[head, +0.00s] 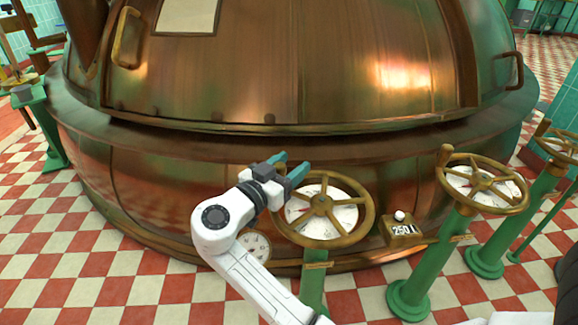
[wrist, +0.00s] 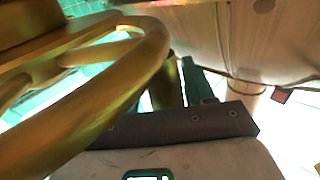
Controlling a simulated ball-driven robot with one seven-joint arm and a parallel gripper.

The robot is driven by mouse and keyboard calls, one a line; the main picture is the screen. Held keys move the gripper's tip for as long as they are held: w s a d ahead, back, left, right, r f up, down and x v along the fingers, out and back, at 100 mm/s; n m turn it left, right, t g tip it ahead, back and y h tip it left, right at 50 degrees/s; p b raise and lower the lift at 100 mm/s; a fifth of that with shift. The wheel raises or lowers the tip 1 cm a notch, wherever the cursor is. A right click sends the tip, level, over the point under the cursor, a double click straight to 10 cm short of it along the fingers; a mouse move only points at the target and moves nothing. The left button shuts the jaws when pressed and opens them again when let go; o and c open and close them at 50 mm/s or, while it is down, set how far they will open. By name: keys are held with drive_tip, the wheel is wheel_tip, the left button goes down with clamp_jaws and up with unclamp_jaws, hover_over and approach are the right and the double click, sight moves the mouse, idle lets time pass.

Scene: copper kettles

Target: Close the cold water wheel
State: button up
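A brass spoked wheel (head: 371,212) with a white dial behind it stands on a green post at the front of the copper kettle. A second brass wheel (head: 483,207) with an upright knob stands to its right. I cannot read the small plates on the posts, so I cannot tell which wheel is cold water. My gripper (head: 292,165) is at the upper left rim of the first wheel, its teal fingers apart. In the wrist view the brass rim (wrist: 125,85) fills the left side, and a brass upright piece (wrist: 167,85) shows beside one finger. Contact is unclear.
The large copper kettle (head: 300,65) rises just behind the wheels. A counter box reading 250 (head: 403,230) sits between the two wheels. A small round gauge (head: 256,246) is behind my arm. A third wheel (head: 560,146) is at the far right. Checkered floor (head: 60,245) is clear at left.

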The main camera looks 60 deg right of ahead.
drive_tip(key=a+p, duration=0.2)
drive_tip(key=a, duration=0.8)
drive_tip(key=shift+w+a, duration=0.35)
drive_tip(key=shift+w, duration=0.1)
